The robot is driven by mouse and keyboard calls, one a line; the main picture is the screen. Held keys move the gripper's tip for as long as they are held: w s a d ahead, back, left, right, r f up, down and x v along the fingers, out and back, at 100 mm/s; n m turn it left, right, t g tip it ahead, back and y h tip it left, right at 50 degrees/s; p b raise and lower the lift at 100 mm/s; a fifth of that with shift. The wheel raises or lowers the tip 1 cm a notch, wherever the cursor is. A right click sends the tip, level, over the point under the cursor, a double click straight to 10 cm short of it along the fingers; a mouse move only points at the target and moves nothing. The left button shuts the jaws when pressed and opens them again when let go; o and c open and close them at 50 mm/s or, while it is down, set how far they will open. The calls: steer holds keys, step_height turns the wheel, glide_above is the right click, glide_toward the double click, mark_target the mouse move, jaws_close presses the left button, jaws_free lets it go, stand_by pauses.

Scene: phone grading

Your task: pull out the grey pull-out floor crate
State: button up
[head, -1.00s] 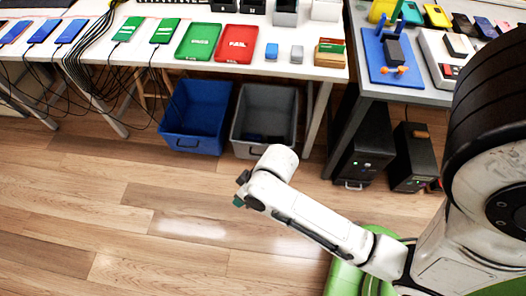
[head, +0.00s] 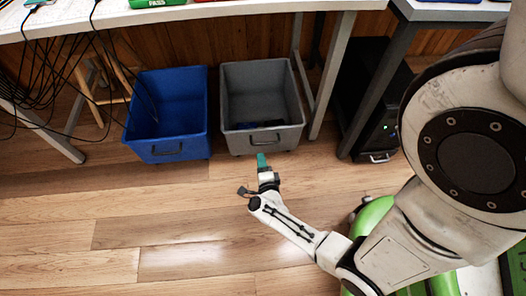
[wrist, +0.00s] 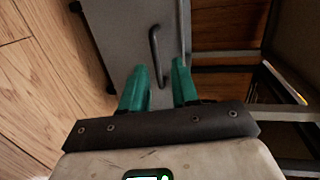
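The grey pull-out floor crate (head: 262,140) stands on the wood floor under the table, to the right of the blue crate. Its front carries a dark bar handle (head: 265,139). The handle also shows in the wrist view (wrist: 156,56), just beyond the fingers. My gripper (wrist: 158,72) has two teal fingers set apart with nothing between them. In the head view my gripper (head: 262,158) is just in front of the crate's front face, a little below the handle. The fingers seem apart from the handle. Dark contents lie in the crate.
A blue crate (head: 167,118) stands to the left, close to the grey one. Table legs (head: 333,75) and a black computer case (head: 376,110) stand to the right. Cables hang at the far left. The floor (head: 120,220) in front is clear.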

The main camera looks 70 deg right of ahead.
mark_target(263, 144)
steer(key=shift+m+g+h, duration=0.3)
steer(key=shift+m+g, duration=0.2)
steer(key=shift+g, duration=0.1)
steer(key=b+x, duration=0.1)
steer(key=x, duration=0.2)
steer(key=s+b+x, duration=0.1)
steer(key=x, duration=0.3)
steer(key=f+b+x, duration=0.1)
steer(key=b+x, duration=0.1)
steer(key=x, duration=0.2)
steer(key=shift+s+d, duration=0.15)
steer(key=shift+s, duration=0.2)
steer(key=shift+c, duration=0.3)
jaws_close()
